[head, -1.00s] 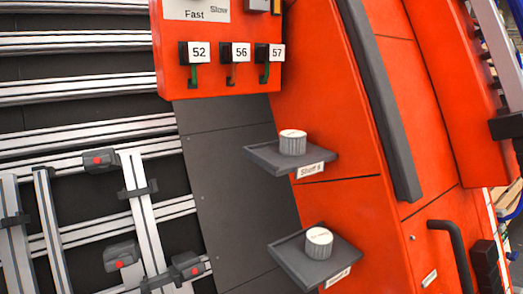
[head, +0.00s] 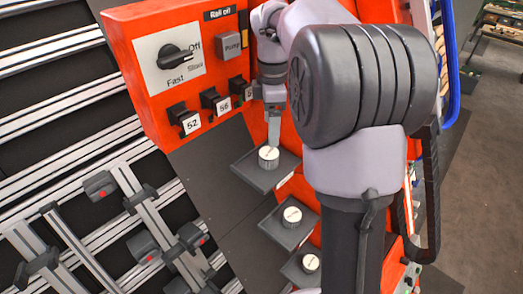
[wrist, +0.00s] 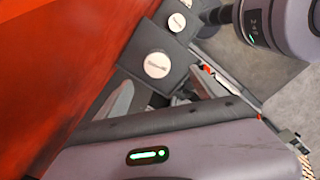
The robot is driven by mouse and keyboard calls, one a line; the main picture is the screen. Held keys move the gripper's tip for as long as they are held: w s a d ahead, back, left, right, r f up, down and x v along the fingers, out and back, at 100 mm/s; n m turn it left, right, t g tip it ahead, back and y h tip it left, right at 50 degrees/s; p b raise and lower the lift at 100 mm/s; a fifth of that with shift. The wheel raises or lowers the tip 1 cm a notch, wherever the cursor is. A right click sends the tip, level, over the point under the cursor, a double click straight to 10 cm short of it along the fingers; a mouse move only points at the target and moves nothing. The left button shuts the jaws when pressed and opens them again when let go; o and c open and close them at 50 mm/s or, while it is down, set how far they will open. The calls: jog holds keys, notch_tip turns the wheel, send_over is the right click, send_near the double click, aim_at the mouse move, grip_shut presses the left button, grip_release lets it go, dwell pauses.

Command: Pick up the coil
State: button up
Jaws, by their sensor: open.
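Several grey, ribbed, round pieces with white tops sit singly on small dark shelves; I cannot tell for sure which is the coil. In the head view, the topmost piece (head: 268,157) is on the upper shelf (head: 251,178), with a second (head: 291,215) and a third (head: 311,262) below. My gripper (head: 272,138) points down just over the topmost piece, its fingers open; they look empty, and the exact gap to the piece is unclear. In the wrist view, one white-topped piece (wrist: 157,65) is close, with another (wrist: 177,22) beyond.
An orange control box (head: 165,60) with a dial and tags 52 and 56 overhangs left of my gripper. Metal rails with dark clamps (head: 100,185) fill the left. My arm hides much of the orange machine on the right. Grey floor (head: 475,180) is clear at far right.

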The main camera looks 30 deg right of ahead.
aim_at(269, 153)
jog(key=f, duration=1.1)
jog(key=shift+w+f, duration=0.15)
jog(key=shift+w, duration=0.15)
jog(key=shift+w+f, duration=0.15)
jog(key=shift+f, duration=0.05)
jog(key=shift+r, duration=0.1)
jog(key=c, duration=0.4)
grip_shut()
